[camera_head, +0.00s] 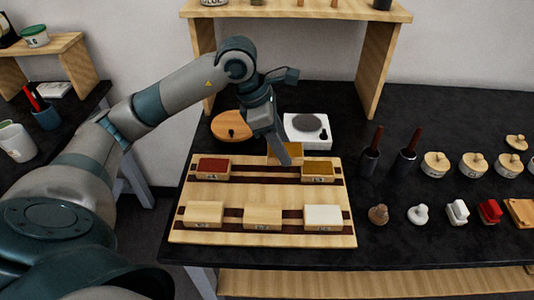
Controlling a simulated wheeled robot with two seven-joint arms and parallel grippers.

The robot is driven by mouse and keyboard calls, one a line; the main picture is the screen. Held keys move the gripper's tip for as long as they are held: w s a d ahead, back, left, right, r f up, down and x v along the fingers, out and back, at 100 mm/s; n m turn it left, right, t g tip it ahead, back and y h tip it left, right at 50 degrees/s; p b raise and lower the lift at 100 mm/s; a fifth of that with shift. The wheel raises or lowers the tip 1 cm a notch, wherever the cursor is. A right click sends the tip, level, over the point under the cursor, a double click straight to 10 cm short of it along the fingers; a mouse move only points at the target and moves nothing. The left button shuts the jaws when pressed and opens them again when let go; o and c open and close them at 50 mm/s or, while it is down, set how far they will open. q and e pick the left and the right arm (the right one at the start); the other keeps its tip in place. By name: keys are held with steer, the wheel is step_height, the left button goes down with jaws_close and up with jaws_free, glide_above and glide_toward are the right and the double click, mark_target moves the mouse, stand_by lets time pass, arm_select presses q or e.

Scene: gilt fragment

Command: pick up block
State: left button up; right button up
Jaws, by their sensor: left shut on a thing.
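My left gripper (283,155) reaches down over the back row of a wooden tray (255,187) with dark red strips. It is shut on the back middle block (276,148), a light wooden block with a golden top, partly hidden by the fingers. The block appears at or a little above the tray; I cannot tell which. A red-topped block (213,168) is to its left and a brown-gold-topped block (318,170) to its right. In the front row are two plain wooden blocks (204,213) (263,217) and a white-topped one (323,216). My right gripper is not in view.
Behind the tray are a round orange-brown object (231,126) and a white device with a grey disc (307,130), under a wooden shelf (300,12). To the right stand dark cups with handles (370,160), lidded jars (435,164) and several small stamps (419,214).

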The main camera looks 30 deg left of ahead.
arm_select(q)
steer(key=w+d+r+b, duration=0.1)
steer(key=w+d+r, duration=0.1)
steer(key=d+r, duration=0.2)
steer(key=shift+w+d, duration=0.3)
steer(key=shift+d, duration=0.85)
steer(key=shift+s, duration=0.1)
